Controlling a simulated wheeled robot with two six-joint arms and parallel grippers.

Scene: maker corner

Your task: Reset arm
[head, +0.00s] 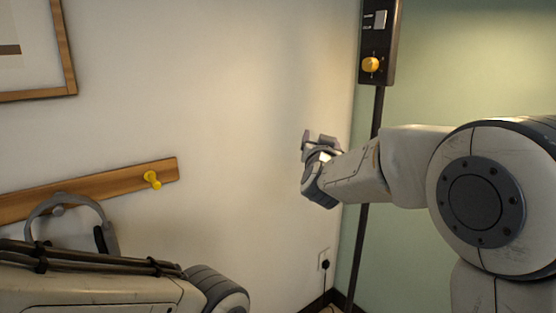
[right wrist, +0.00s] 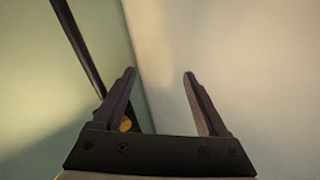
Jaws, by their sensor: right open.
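My right arm reaches in from the right in the head view, with its gripper (head: 318,143) raised in front of the corner where the white and green walls meet. In the right wrist view the right gripper (right wrist: 160,78) has its two fingers apart with nothing between them.
A dark control box (head: 379,42) with a yellow knob (head: 371,64) is on the green wall. A wooden rail (head: 110,181) with a yellow peg (head: 152,179) runs along the white wall, near grey headphones (head: 101,239). A wall socket (head: 324,259) sits low in the corner.

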